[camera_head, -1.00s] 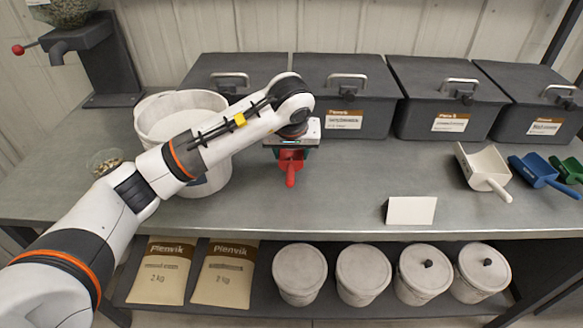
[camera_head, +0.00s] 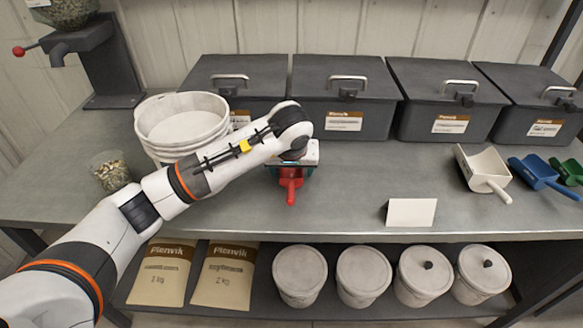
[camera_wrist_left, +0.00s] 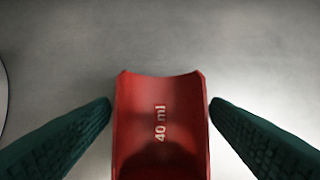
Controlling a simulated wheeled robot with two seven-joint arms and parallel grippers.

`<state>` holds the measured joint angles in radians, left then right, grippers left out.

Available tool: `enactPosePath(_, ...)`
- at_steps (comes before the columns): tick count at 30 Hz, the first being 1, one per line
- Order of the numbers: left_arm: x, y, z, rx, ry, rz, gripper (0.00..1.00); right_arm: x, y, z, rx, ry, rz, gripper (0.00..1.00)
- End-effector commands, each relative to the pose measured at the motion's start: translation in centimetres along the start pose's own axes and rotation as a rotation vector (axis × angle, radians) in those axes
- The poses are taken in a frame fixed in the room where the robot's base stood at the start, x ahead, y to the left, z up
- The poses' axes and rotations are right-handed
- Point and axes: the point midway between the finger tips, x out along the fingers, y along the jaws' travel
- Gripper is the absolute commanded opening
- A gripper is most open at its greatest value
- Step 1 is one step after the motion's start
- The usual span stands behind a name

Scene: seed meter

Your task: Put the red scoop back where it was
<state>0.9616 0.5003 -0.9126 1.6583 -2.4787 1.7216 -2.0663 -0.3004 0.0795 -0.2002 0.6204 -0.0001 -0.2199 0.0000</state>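The red scoop (camera_head: 291,186) is at the front of my left gripper (camera_head: 291,172), over the bench left of the middle, its handle pointing toward me. In the left wrist view the scoop's bowl (camera_wrist_left: 160,135), marked "40 ml", lies between the green fingers of the left gripper (camera_wrist_left: 160,108). The fingertips are close against both its sides. The scoop moves with the gripper, so I take the gripper as shut on it. Whether the scoop touches the bench is hard to tell. My right gripper is not in view.
A white scoop (camera_head: 484,170), a blue scoop (camera_head: 536,171) and a green scoop lie at the right. A blank white card (camera_head: 411,212) stands near the front edge. Grey lidded boxes (camera_head: 345,95) line the back. A white bucket (camera_head: 181,118) and a clear cup (camera_head: 110,172) stand left.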

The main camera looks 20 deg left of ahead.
Motion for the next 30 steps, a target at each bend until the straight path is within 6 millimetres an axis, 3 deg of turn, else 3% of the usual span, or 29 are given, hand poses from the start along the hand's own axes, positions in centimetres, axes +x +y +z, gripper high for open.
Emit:
enactPosePath(10, -0.9, -0.1, 0.2, 0.001, -0.002, -0.001, 0.71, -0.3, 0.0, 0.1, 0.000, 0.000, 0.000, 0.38)
enactPosePath(24, -10.2, 0.0, 0.2, 0.000, -0.004, -0.001, 0.71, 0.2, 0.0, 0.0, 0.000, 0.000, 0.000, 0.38)
enactPosePath(30, -12.1, 0.0, 0.1, 0.000, 0.000, 0.000, 0.71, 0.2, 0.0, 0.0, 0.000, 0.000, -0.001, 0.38)
